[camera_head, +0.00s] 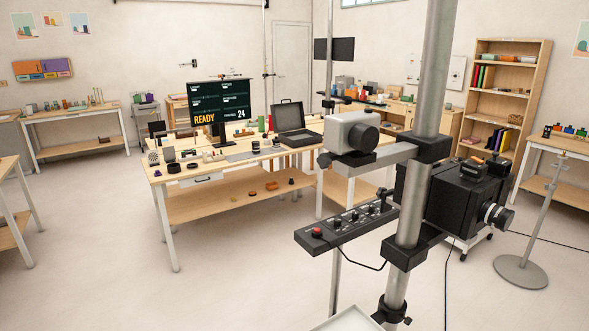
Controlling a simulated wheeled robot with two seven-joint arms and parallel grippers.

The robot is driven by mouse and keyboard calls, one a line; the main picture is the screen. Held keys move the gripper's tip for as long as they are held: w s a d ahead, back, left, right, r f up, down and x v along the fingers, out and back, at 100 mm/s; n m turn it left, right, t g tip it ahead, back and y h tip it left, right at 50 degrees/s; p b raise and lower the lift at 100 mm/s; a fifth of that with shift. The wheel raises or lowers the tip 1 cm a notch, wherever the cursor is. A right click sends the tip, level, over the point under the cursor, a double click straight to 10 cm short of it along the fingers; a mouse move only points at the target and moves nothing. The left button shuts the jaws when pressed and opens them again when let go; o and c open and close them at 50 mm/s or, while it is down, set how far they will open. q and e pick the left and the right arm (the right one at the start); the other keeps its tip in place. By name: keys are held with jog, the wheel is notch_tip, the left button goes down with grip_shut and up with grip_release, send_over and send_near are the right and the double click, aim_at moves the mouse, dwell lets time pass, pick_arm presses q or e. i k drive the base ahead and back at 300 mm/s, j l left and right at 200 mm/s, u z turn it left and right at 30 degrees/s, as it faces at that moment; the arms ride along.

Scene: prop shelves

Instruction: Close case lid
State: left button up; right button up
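A dark case (296,138) stands on the wooden table at the middle of the head view. Its lid (289,117) is raised, standing nearly upright at the back. The inside of the case looks grey, but its contents are too small to tell. Neither of my grippers shows in the head view. The case is some distance away across the room.
A wooden table (228,207) carries a monitor (219,103) and small props. A metal pole stand (404,232) with cameras and a control bar (345,223) blocks the near right. A round-based stand (520,272) is further right. Floor (100,270) at left front is clear.

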aim_at(288, 117)
jog(key=i+j+u, duration=0.35)
jog(key=i, duration=0.15)
jog(key=i+j+u, duration=0.3)
jog(key=i, duration=0.2)
jog(key=i+j+u, duration=0.1)
jog(key=i+u, duration=0.25)
jog(key=i, duration=0.15)
jog(key=i+z, duration=0.15)
jog(key=i, duration=0.45)
jog(key=i+z, duration=0.2)
jog(key=i, duration=0.45)
jog(key=i+j+z, duration=0.15)
jog(key=i, duration=0.45)
jog(key=i+l+z, duration=0.25)
jog(key=i+z, duration=0.2)
jog(key=i, duration=0.45)
jog(key=i+j+z, duration=0.1)
jog(key=i+z, duration=0.4)
jog(key=i, duration=0.4)
